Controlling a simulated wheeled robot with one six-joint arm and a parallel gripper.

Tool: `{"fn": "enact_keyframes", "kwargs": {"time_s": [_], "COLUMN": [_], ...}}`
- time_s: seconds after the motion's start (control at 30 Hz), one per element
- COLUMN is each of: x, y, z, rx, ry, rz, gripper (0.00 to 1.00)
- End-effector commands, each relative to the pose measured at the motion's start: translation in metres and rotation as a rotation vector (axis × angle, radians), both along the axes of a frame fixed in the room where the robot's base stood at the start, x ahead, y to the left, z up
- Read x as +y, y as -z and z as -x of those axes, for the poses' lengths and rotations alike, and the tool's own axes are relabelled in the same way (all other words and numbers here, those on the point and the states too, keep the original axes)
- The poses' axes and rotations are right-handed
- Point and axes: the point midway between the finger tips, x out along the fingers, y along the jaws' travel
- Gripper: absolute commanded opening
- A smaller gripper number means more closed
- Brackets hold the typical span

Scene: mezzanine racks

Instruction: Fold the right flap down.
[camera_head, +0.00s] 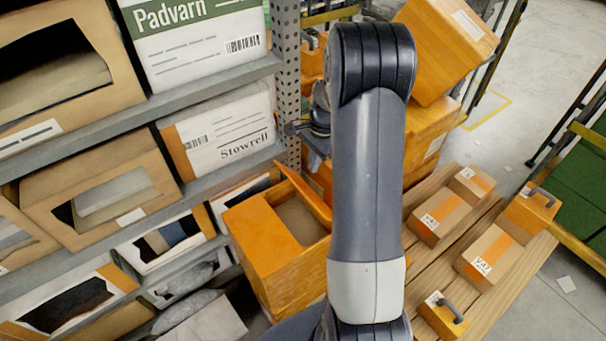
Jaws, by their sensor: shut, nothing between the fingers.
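An orange cardboard box (262,258) stands low in front of the rack, its top partly open. One orange flap (303,194) stands up at a slant along its far right edge. The inside of the box shows as a brown opening. My arm covers the right side of the box, so I cannot see how any flap there lies. My gripper (291,129) shows small and dark left of the arm's upper end, above the raised flap in the picture. It is shut and empty, and I see no contact with the flap.
A metal rack with boxes on shelves fills the left, with its perforated post (288,75) close to my gripper. Stacked orange boxes (447,45) stand behind my arm. A wooden pallet (523,262) on the right carries several small cartons.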

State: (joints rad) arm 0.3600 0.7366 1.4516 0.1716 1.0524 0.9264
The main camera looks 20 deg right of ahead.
Motion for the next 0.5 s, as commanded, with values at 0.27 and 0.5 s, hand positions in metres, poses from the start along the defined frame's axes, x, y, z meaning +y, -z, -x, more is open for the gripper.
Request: {"fn": "enact_keyframes", "kwargs": {"time_s": [0.27, 0.5], "x": [0.026, 0.035], "y": [0.030, 0.037], "z": [0.006, 0.007], "rx": [0.002, 0.000], "ry": [-0.002, -0.001], "rz": [0.000, 0.001], "gripper": [0.00, 0.00]}}
